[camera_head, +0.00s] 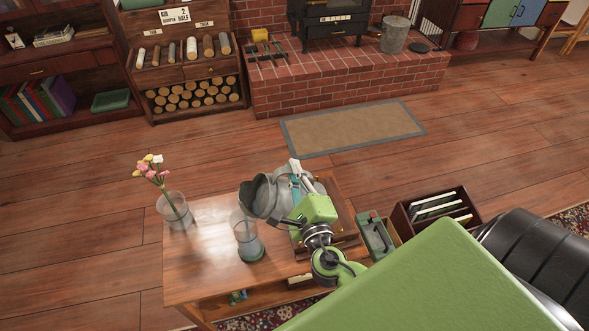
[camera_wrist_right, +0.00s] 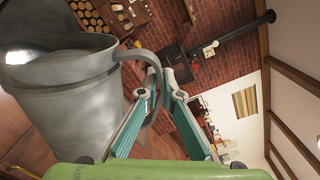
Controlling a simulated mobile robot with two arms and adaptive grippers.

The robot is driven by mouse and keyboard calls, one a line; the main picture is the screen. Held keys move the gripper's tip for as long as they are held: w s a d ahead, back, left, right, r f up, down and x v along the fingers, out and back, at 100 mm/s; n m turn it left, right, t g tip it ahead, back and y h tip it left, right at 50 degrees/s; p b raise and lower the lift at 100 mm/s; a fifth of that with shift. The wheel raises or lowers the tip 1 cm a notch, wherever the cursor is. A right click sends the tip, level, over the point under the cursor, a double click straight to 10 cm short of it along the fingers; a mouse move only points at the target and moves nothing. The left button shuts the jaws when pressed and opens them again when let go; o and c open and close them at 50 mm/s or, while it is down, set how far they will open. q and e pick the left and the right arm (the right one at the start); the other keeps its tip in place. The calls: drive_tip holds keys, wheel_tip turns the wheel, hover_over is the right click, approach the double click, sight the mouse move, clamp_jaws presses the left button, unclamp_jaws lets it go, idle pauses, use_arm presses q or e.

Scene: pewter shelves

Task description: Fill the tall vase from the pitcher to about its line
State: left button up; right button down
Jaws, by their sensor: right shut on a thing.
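The grey metal pitcher (camera_head: 262,196) is held above the table, tilted with its mouth toward the left, over the far right side of a clear glass vase (camera_head: 243,226). This vase stands upright and has bluish-green in its lower part; its line cannot be made out. My right gripper (camera_head: 298,186) is shut on the pitcher's handle. In the right wrist view the pitcher (camera_wrist_right: 70,100) fills the left side, and the fingers (camera_wrist_right: 160,82) meet at its handle. Whether water is flowing cannot be told. My left gripper is not in view.
Another glass vase (camera_head: 176,212) with pink, yellow and white flowers stands at the left of the wooden table (camera_head: 200,262). A green-grey box (camera_head: 376,236) and a dark crate with dividers (camera_head: 440,212) are at the right. The table's front left is clear.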

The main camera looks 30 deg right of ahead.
sight(285, 167)
drive_tip(key=shift+w+a+r+n+p, duration=0.2)
drive_tip(key=shift+a+r+n+p, duration=0.35)
drive_tip(key=shift+p, duration=0.65)
drive_tip(key=shift+w+a+r+n+p, duration=0.15)
drive_tip(key=shift+a+r+n+p, duration=0.3)
drive_tip(key=shift+r+p, duration=0.55)
idle(5.8)
